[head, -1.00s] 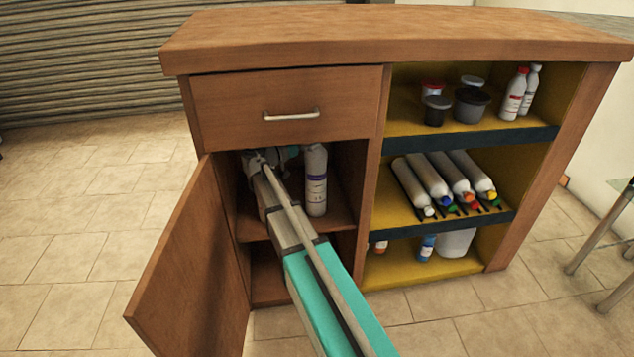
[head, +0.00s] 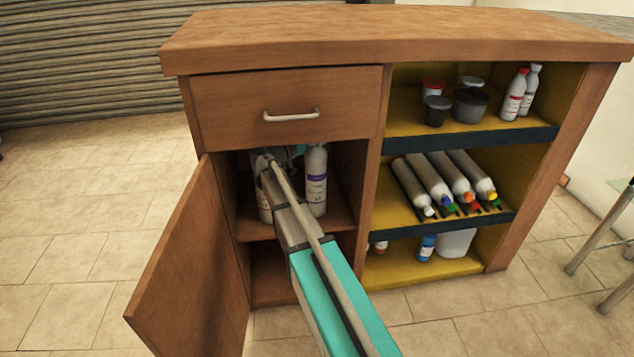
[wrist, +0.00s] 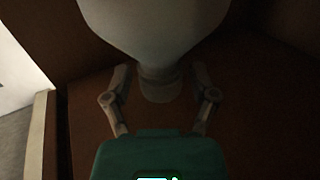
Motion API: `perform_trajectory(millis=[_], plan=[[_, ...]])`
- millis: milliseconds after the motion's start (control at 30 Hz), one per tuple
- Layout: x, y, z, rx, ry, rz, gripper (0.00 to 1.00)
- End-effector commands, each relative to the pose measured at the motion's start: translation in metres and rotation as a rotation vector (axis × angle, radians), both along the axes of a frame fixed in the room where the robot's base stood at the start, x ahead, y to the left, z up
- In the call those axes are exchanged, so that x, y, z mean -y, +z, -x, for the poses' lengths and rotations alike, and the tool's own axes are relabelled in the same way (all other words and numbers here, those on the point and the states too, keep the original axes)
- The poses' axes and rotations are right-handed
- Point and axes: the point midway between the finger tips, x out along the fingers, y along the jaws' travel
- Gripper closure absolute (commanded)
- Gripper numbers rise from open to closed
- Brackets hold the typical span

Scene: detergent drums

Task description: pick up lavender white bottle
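A white bottle with a purple band (head: 316,180) stands upright on the upper shelf of the open cupboard, right of my arm. Another pale bottle (head: 265,206) shows partly behind my arm, to its left. The view is dark, and I cannot tell which bottle this is.
The cupboard door (head: 190,265) stands open on the left. A closed drawer (head: 290,108) is above the opening, and a wooden divider (head: 371,190) bounds it on the right. Yellow shelves at right hold tubs, bottles and several tubes (head: 445,185).

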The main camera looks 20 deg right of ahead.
Motion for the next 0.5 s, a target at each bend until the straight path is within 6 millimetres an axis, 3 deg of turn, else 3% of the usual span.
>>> perform_trajectory(millis=[33,333,500], plan=[[0.0000,0.0000,0.0000,0.000,0.000,0.000,0.46],[0.0001,0.0000,0.0002,0.000,0.000,0.000,1.00],[0.0004,0.0009,0.0002,0.000,-0.001,0.003,1.00]])
